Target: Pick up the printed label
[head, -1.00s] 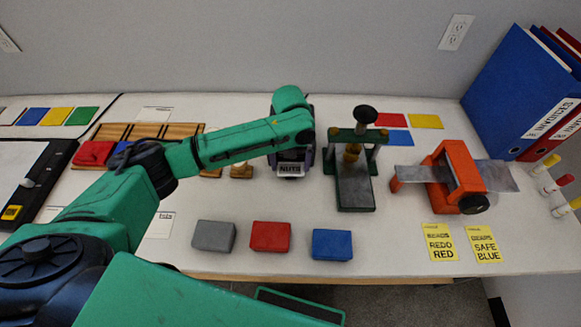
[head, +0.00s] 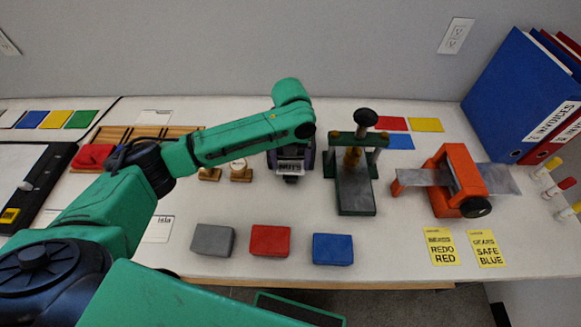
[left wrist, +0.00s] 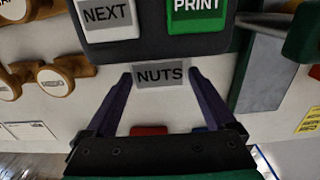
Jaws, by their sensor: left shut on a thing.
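The printed label (left wrist: 160,75) is a small grey strip reading "NUTS". In the left wrist view it sits between the purple fingertips of my left gripper (left wrist: 159,76), which is shut on it. In the head view the label (head: 290,166) shows below the end of my left arm, with the gripper (head: 290,160) mostly hidden by the arm. The label printer (left wrist: 150,48), dark with a grey NEXT button and a green PRINT button, is just beyond the label in the left wrist view. Whether the label touches the printer cannot be told. My right gripper is not in view.
Grey (head: 212,240), red (head: 270,240) and blue (head: 333,249) blocks lie along the front. A green press (head: 355,185) and an orange device (head: 455,180) stand to the right. Wooden stamps (head: 240,172) are at the left. Bare table lies between label and blocks.

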